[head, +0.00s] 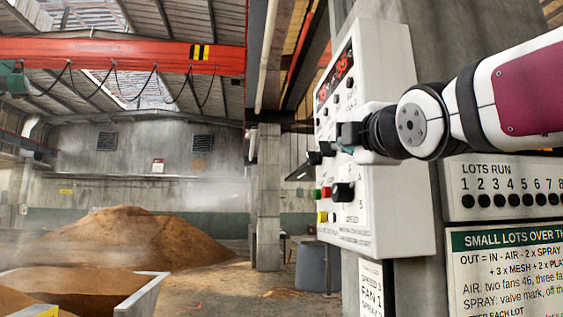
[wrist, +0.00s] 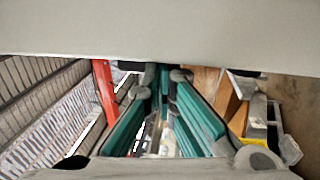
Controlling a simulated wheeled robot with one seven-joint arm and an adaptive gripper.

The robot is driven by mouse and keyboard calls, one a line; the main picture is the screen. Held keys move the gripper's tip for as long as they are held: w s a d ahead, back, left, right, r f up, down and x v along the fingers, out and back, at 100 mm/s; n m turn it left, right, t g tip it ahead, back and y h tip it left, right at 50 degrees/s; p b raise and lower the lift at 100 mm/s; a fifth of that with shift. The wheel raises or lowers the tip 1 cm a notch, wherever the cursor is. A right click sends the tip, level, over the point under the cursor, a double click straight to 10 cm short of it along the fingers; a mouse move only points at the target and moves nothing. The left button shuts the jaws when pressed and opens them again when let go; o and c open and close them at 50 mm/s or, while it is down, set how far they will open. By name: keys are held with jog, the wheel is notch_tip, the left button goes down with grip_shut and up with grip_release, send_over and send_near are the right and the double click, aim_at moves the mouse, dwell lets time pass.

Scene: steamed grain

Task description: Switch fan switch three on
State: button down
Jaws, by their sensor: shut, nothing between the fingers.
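A white control panel (head: 385,190) with a red lit display (head: 338,72) fills the middle right of the head view. Several small black knobs or switches (head: 350,83) sit on its face below the display. Their labels are too small to read, so I cannot tell which one is fan switch three or how it is set. My gripper (head: 346,137) is shut and empty, close in front of the panel's middle. It hides part of the panel's face, and I cannot tell whether it touches it. In the wrist view its teal fingers (wrist: 163,80) point away from the camera.
A green button (head: 318,193), a red button (head: 326,192) and a large black knob (head: 342,191) sit lower on the panel. Signs with text (head: 505,240) hang at the right. A brown grain heap (head: 125,235) and a grey bin (head: 318,268) stand farther back.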

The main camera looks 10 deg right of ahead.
jog(key=shift+w+f+t+b, duration=0.3)
jog(key=shift+t+b, duration=0.6)
jog(key=shift+b, duration=1.75)
jog(key=shift+w+f+t+b, duration=0.25)
jog(key=shift+t+b, duration=0.65)
jog(key=shift+b, duration=1.7)
jog(key=shift+w+f+b, duration=0.1)
jog(key=shift+w+b, duration=0.15)
jog(key=shift+b, duration=1.1)
